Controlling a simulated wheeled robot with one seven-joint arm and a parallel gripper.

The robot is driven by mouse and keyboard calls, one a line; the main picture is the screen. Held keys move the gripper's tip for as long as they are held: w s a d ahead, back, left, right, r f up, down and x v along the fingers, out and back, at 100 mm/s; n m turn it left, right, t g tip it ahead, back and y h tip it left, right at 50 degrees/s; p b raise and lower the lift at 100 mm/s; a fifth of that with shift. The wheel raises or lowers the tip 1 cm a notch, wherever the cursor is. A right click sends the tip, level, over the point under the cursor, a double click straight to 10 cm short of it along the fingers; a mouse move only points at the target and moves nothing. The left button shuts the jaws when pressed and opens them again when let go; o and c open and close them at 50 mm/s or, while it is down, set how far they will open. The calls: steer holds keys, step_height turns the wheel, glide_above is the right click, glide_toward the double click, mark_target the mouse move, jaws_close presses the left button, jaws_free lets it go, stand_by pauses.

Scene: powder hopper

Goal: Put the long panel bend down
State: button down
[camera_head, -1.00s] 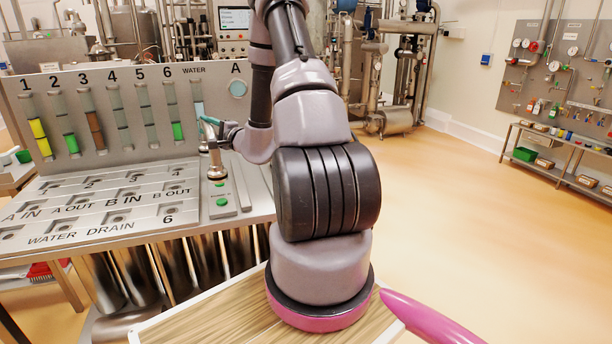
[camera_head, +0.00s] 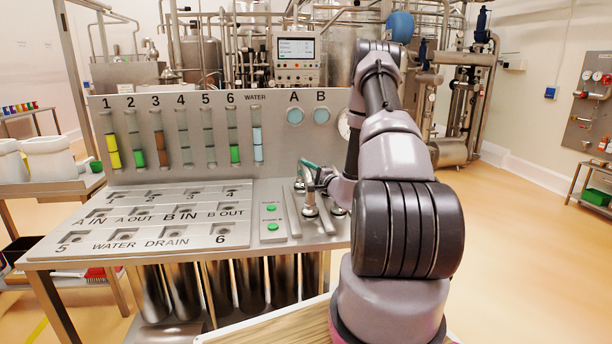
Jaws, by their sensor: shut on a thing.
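My gripper (camera_head: 318,179) is small and partly hidden behind my own arm, above the right part of the steel panel bench. It is shut on the long panel bend (camera_head: 309,202), a shiny metal pipe piece with a flared lower end. The bend hangs at the gripper, close over the bench top right of the green buttons; whether it touches the top I cannot tell. A teal piece (camera_head: 309,164) shows at the gripper. My arm hides the bend's far part.
The sloped port panel (camera_head: 150,222), with labelled openings, lies left of the gripper. A button strip (camera_head: 271,222) with two green buttons lies between them. An upright board (camera_head: 180,128) with numbered gauges stands behind. Other metal fittings (camera_head: 338,210) sit close by. Open floor (camera_head: 530,220) is at right.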

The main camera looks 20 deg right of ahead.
steer(key=shift+f, duration=0.85)
steer(key=shift+f, duration=0.2)
steer(key=shift+c, duration=2.4)
jaws_free()
steer(key=shift+s+r, duration=0.1)
steer(key=shift+s, duration=0.05)
steer(key=v, duration=1.1)
steer(key=shift+s, duration=0.35)
steer(key=shift+d, duration=0.1)
